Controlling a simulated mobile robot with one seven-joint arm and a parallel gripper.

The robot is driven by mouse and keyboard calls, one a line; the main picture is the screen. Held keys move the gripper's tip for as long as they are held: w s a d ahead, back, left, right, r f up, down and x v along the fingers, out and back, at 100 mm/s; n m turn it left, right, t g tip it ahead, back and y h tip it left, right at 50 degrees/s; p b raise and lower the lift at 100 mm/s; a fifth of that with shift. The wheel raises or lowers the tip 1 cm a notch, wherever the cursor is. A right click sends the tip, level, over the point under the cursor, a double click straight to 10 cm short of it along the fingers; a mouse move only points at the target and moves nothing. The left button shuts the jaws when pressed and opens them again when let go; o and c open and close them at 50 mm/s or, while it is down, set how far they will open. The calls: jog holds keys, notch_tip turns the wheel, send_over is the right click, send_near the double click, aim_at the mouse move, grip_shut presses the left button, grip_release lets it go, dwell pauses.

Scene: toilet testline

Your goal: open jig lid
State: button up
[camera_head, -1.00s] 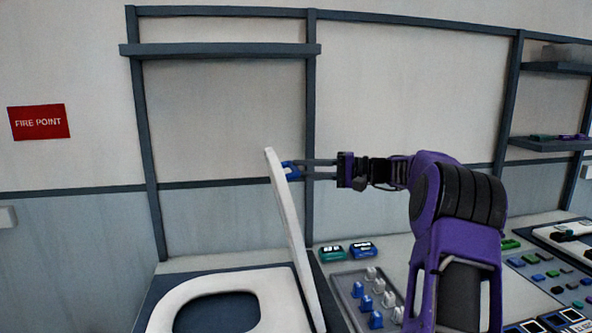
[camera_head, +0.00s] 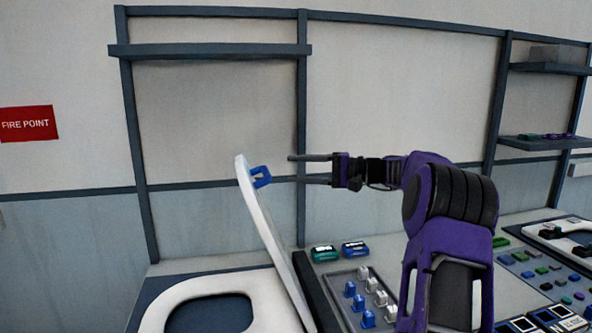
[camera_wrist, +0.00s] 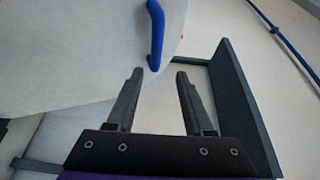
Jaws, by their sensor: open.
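The white jig lid (camera_head: 268,237) stands raised and tilted to the left, hinged at the right side of the white seat-shaped jig (camera_head: 170,301). A blue handle (camera_head: 261,176) sits near the lid's upper end. My gripper (camera_head: 291,169) is open and empty, to the right of the handle with a gap between them. In the wrist view the blue handle (camera_wrist: 156,35) is ahead of the open fingers (camera_wrist: 159,73), and the lid (camera_wrist: 80,45) fills the upper left. The fingers do not touch the handle.
Two small devices, one green (camera_head: 325,253) and one blue (camera_head: 355,248), lie right of the lid. A grey tray (camera_head: 340,281) with blue and white pieces stands in front of them. More small parts lie at the right. A shelf (camera_head: 210,50) hangs above; the air around the lid is clear.

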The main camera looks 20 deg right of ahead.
jog(key=v, duration=1.6)
jog(key=shift+d, duration=0.2)
jog(key=shift+s+r, duration=0.1)
jog(key=shift+s, duration=0.05)
